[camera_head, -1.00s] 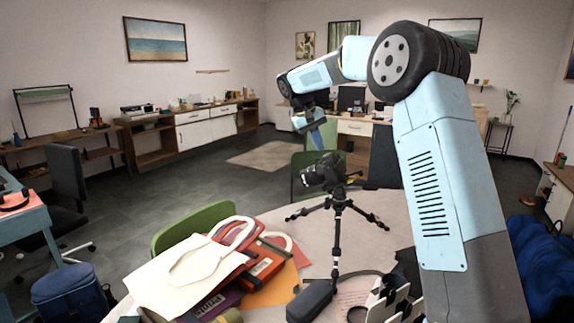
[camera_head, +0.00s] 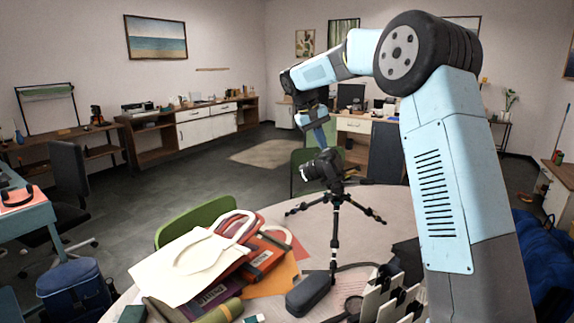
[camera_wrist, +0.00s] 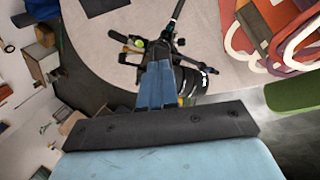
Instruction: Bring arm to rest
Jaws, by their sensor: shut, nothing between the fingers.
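My arm is raised over the right side of the table, bent at the top, with its far end pointing down. My gripper (camera_head: 322,138) is in the air just above and behind the black camera (camera_head: 322,168) on its tripod (camera_head: 335,225). The gripper is shut and empty. In the wrist view my blue gripper fingers (camera_wrist: 158,85) are together in front of the camera, whose lens (camera_wrist: 193,83) shows to their right. The fingers hide part of the camera; I cannot tell how wide the gap is.
The round table (camera_head: 385,204) bears bags and folders (camera_head: 190,265) at left, a dark case (camera_head: 309,296) and a white rack (camera_head: 380,300) in front. Green chairs (camera_head: 195,222) stand around it. A blue bag (camera_head: 555,255) is at right. The floor beyond is open.

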